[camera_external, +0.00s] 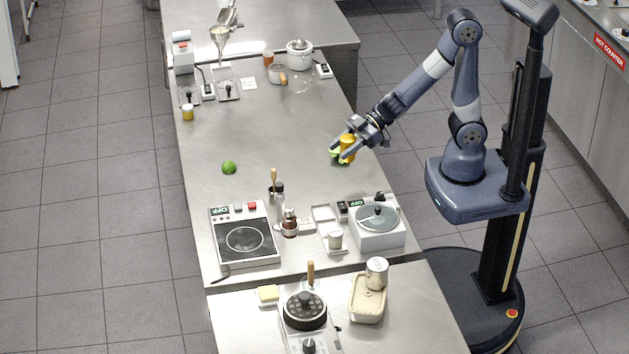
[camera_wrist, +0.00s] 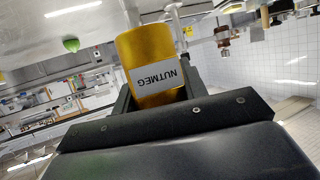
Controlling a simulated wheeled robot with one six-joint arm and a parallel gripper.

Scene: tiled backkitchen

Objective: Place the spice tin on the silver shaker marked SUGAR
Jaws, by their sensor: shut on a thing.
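My gripper (camera_external: 341,154) is shut on a yellow spice tin (camera_external: 348,143) and holds it above the right side of the steel counter. In the wrist view the tin (camera_wrist: 147,48) shows a grey label reading NUTMEG, upside down in the picture. A silver cylindrical shaker (camera_external: 377,268) stands at the near right, by a rectangular tub; the marking on it is too small to read, so I cannot confirm SUGAR. My gripper is well beyond it, apart from it. The tin's far side is hidden.
A lime (camera_external: 229,167) lies on the otherwise clear mid-counter.

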